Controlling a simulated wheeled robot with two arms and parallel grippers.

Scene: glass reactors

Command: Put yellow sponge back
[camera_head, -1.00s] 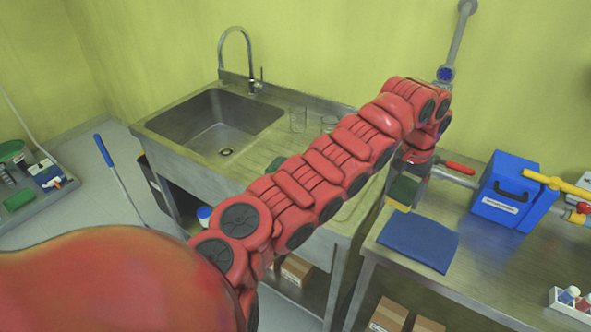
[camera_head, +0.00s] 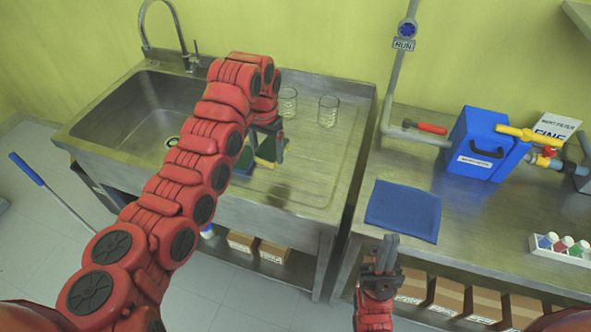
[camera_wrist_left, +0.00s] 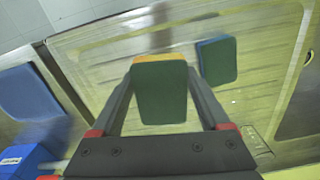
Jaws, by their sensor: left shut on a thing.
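The yellow sponge (camera_head: 268,152) with a dark green scouring side is held between the fingers of my left gripper (camera_head: 266,148). In the left wrist view the sponge (camera_wrist_left: 160,92) shows its green face, with a yellow edge at the top. My left gripper is shut on it and is over the ribbed drainboard (camera_head: 310,180). A shadow lies on the board below. A blue sponge with a green side (camera_head: 243,160) is just left of it, and also shows in the left wrist view (camera_wrist_left: 217,60). My right gripper (camera_head: 388,245) looks shut and empty near the right bench's front edge.
Two glass beakers (camera_head: 328,110) (camera_head: 288,101) stand at the back of the drainboard. The sink (camera_head: 140,115) is to the left. On the right bench are a blue cloth (camera_head: 403,210), a blue box (camera_head: 485,145) and a rack of capped bottles (camera_head: 562,246). The drainboard's front right is clear.

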